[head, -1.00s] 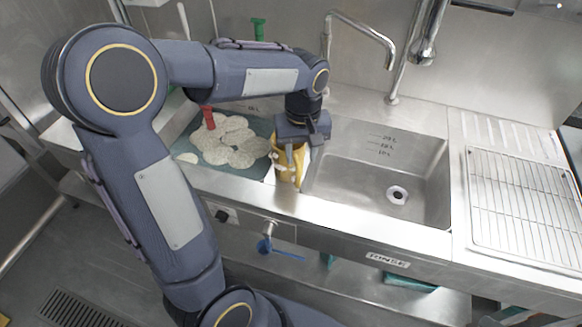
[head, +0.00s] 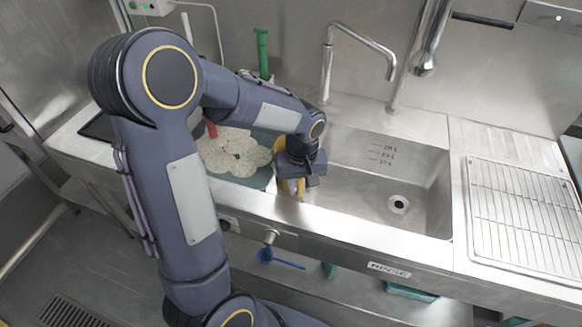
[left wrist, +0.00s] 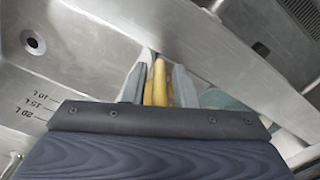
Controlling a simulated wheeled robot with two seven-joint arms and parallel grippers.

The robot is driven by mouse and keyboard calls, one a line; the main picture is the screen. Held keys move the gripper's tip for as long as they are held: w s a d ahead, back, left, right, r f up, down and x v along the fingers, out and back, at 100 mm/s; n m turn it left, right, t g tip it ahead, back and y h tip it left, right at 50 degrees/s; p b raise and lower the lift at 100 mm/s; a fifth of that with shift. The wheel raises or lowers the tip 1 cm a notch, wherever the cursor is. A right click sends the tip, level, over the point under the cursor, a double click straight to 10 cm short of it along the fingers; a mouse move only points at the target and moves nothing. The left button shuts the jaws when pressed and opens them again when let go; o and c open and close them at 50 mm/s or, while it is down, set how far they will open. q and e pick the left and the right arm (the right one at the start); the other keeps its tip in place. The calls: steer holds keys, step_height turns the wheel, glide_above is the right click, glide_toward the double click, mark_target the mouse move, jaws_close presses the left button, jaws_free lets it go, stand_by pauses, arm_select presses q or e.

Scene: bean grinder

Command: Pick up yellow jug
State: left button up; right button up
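The yellow jug (head: 284,186) stands at the front of the counter, at the left edge of the sink. In the head view most of it is hidden behind my left gripper (head: 297,188), which is right over it, pointing down. In the left wrist view a narrow yellow part of the jug (left wrist: 159,82) shows between the two grey fingers of the left gripper (left wrist: 158,88). The fingers are close on both sides of it; whether they press on it is not clear. My right gripper is in neither view.
A steel sink basin (head: 425,185) lies just right of the jug, with a faucet (head: 360,38) behind it. A wire rack (head: 510,215) is at far right.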

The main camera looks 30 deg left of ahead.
arm_select(q)
jaws_close()
steer(key=shift+r, duration=0.1)
